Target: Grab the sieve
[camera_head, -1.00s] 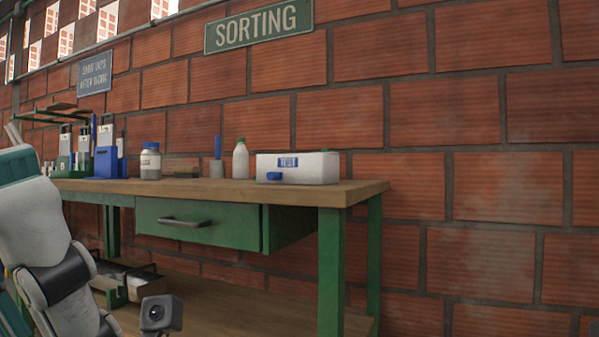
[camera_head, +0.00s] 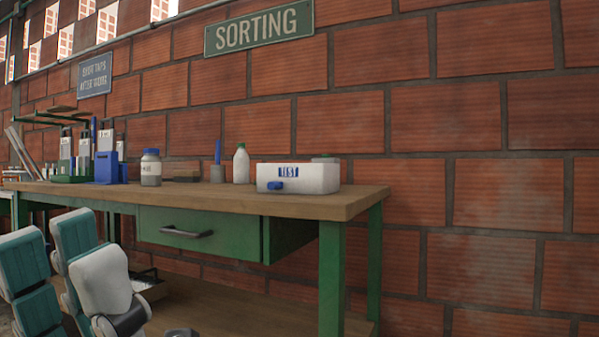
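I cannot pick out a sieve for sure in the head view. The sorting table (camera_head: 250,200) has a wooden top, a green frame and a green drawer (camera_head: 200,234). My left arm comes in at the lower left, below the table top. Only a small grey part near my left gripper (camera_head: 182,332) shows at the bottom edge; its fingers are out of frame. My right gripper is not in view.
On the table stand a white TEST box (camera_head: 310,178), a white bottle (camera_head: 241,165), a jar with a blue lid (camera_head: 151,168) and a blue holder (camera_head: 106,167). A brick wall (camera_head: 480,200) closes the back. The table's front right is clear.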

